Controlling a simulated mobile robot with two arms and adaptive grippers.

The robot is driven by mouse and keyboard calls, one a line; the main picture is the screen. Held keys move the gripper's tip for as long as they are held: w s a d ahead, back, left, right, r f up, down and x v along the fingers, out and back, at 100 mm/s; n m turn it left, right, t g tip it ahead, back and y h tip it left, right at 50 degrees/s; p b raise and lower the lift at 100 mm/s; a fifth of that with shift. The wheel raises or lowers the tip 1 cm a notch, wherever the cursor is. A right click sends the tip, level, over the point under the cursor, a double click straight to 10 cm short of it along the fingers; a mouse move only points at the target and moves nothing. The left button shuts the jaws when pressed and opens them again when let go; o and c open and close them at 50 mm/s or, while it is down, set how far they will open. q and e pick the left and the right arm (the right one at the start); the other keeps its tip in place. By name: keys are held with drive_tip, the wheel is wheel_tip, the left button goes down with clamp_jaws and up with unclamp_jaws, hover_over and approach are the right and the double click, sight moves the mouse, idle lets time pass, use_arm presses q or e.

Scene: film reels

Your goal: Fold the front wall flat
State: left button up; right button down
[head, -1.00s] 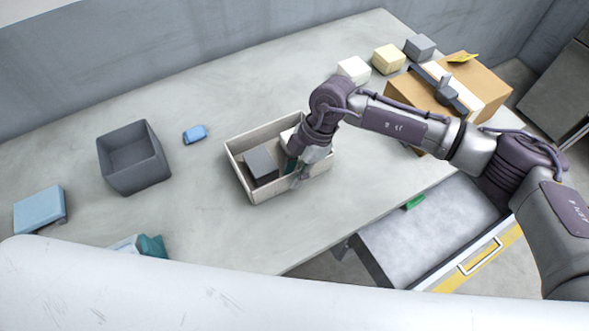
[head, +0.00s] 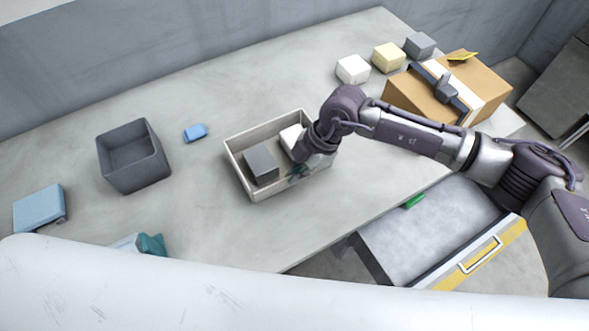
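A pale open-topped box (head: 233,160) stands on the table with its walls upright. Its front wall (head: 268,193) is the near side and looks upright, partly covered on the right by my gripper. Inside the box lie a dark grey block (head: 261,163) and a white block (head: 291,137). My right gripper (head: 297,173) points down at the right part of the box, close to the front wall. Its fingers are small and dark, so I cannot tell whether they are open or touch the wall. My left gripper is not in view.
A grey open bin (head: 115,173) and small blue block (head: 195,133) stand left of the box. White, yellow and grey blocks and a cardboard carton (head: 484,78) are at the back right. An open drawer (head: 376,240) juts out at the front right, with a green item.

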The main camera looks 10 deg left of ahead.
drive_tip(key=shift+s+d+f+t+y+b, duration=0.2)
drive_tip(key=shift+s+d+t+y+b, duration=0.15)
drive_tip(key=shift+t, duration=0.25)
drive_tip(key=shift+s+d+f+n+t+y+b, duration=0.15)
drive_tip(key=shift+s+f+n+t+y+b, duration=0.25)
drive_tip(key=shift+b, duration=0.35)
drive_tip(key=shift+s+d+t+y+b, duration=0.3)
drive_tip(key=shift+t+y+b, duration=0.25)
drive_tip(key=shift+t+b, duration=0.4)
drive_tip(key=shift+s+y+b, duration=0.1)
drive_tip(key=shift+y+b, duration=0.2)
drive_tip(key=shift+b, duration=0.45)
drive_tip(key=shift+r, duration=0.1)
drive_tip(key=c, duration=1.4)
unclamp_jaws()
drive_tip(key=shift+o, duration=0.2)
